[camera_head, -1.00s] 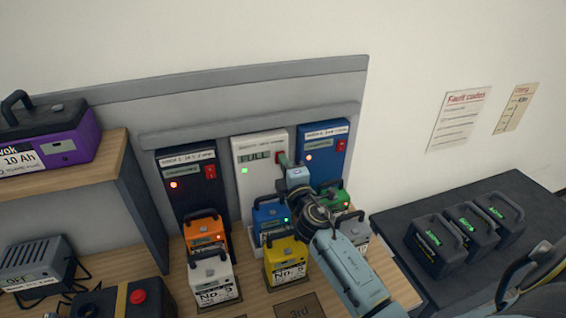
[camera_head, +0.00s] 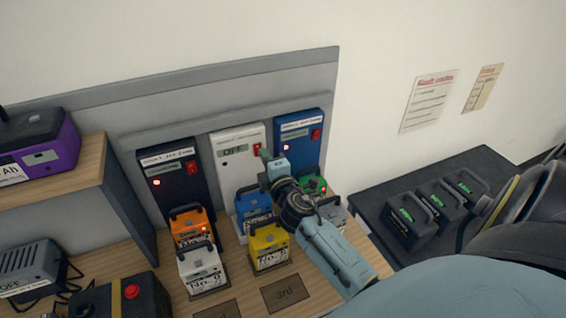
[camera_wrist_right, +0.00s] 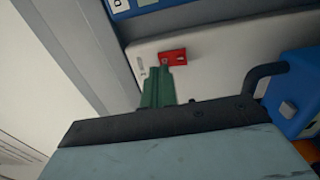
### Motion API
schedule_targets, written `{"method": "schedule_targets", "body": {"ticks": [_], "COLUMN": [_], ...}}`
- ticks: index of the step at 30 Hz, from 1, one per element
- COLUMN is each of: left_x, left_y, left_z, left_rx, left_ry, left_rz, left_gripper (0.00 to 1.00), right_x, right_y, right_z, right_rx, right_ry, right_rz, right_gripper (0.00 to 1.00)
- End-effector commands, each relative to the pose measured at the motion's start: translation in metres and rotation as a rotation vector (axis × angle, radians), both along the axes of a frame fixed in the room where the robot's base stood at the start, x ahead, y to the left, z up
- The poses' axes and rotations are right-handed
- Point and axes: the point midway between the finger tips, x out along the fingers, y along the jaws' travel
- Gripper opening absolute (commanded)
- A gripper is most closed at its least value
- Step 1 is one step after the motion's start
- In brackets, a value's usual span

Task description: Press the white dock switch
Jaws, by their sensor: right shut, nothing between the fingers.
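The white dock (camera_head: 226,163) stands between a black dock and a blue dock on the back panel. Its display reads OFF and its small lamp is dark. Its red switch (camera_head: 257,149) is at the upper right of its face; it also shows in the right wrist view (camera_wrist_right: 178,56). My right gripper (camera_head: 265,154) is shut and empty, with its green fingertips (camera_wrist_right: 159,72) right at the switch. I cannot tell whether they touch it. The fingers and wrist hide part of the dock's right side. My left gripper is not in view.
The black dock (camera_head: 173,180) and the blue dock (camera_head: 296,138) have red lamps lit. Several batteries, including an orange one (camera_head: 191,228) and a yellow one (camera_head: 269,246), stand below. Several black batteries sit on a dark table (camera_head: 365,203) at right.

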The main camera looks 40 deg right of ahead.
Motion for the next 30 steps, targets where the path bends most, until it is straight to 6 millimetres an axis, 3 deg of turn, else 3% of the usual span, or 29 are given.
{"method": "schedule_targets", "body": {"ticks": [9, 15, 30], "left_x": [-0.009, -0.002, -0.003], "left_y": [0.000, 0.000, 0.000], "left_z": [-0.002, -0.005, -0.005], "left_rx": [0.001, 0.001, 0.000], "left_ry": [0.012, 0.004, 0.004], "left_rz": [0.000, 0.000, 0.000], "left_gripper": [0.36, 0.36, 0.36], "right_x": [-0.066, -0.091, -0.099], "right_y": [0.024, 0.032, 0.034], "right_z": [0.005, 0.008, 0.010], "right_rx": [0.003, 0.005, 0.003], "right_ry": [0.006, 0.006, 0.007], "right_rz": [0.005, 0.005, 0.005], "right_gripper": [0.00, 0.00, 0.00]}}
